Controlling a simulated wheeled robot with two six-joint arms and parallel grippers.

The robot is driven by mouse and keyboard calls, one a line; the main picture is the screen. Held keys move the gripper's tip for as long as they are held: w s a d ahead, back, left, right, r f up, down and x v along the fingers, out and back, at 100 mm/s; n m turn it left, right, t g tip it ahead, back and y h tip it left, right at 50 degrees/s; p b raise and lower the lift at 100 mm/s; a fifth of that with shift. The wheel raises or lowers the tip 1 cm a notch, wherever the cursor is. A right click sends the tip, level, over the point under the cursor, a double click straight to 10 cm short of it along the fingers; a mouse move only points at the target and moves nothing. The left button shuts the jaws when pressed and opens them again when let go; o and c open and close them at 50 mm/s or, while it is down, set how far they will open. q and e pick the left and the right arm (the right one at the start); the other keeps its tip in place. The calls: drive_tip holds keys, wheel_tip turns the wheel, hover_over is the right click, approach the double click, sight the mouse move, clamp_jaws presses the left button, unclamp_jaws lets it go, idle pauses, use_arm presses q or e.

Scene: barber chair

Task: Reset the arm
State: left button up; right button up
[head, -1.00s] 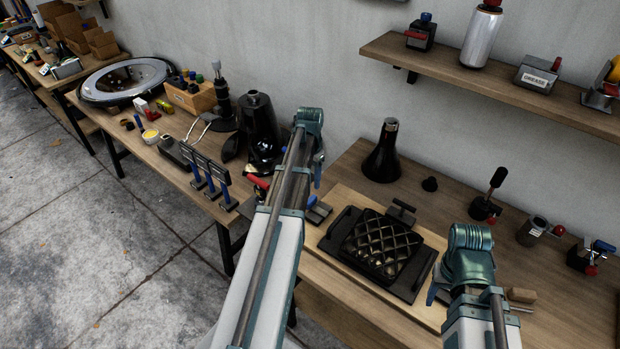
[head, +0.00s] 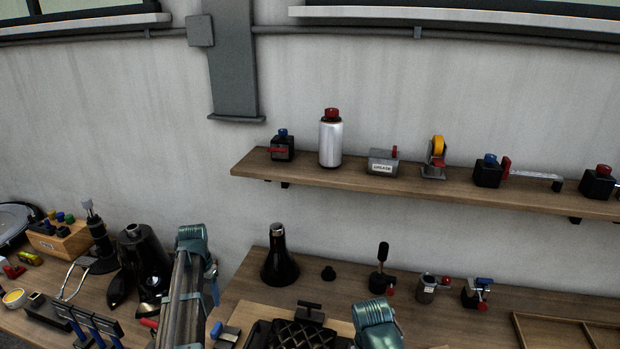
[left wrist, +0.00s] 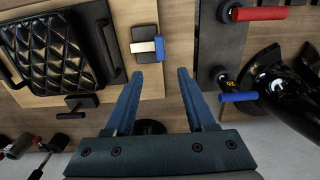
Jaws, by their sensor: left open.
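My left gripper (head: 213,288) is mostly hidden behind my left arm in the head view. In the left wrist view, the left gripper (left wrist: 157,85) is open, with two blue fingers apart and nothing between them. It points down over the wooden bench. A small dark block with a pale bar and blue tip (left wrist: 146,47) lies just beyond the fingertips, not gripped. My right arm's teal joint (head: 377,322) shows at the bottom of the head view; its gripper is out of sight.
A black quilted pad (left wrist: 52,48) sits in a handled tray. A glossy black cone (head: 280,262) stands at the back. A shelf (head: 440,190) carries a silver can (head: 331,140) and several small fixtures. A black bottle-like part (left wrist: 285,95) lies right of the gripper.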

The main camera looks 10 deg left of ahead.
use_arm(q)
drive_tip(key=s+d+f+m+b, duration=0.1)
drive_tip(key=s+d, duration=0.4)
drive_tip(key=d, duration=0.6)
drive_tip(key=s+d+f+m+b, duration=0.1)
drive_tip(key=s+d+f+b, duration=0.3)
drive_tip(key=d, duration=0.8)
drive_tip(key=s+d+f+y+b, duration=0.1)
drive_tip(key=s+d+f+b, duration=0.1)
drive_tip(key=s+d, duration=0.5)
drive_tip(key=d, duration=0.5)
drive_tip(key=shift+s+f+m, duration=0.3)
drive_tip(key=shift+m, duration=0.1)
drive_tip(key=shift+d, duration=0.1)
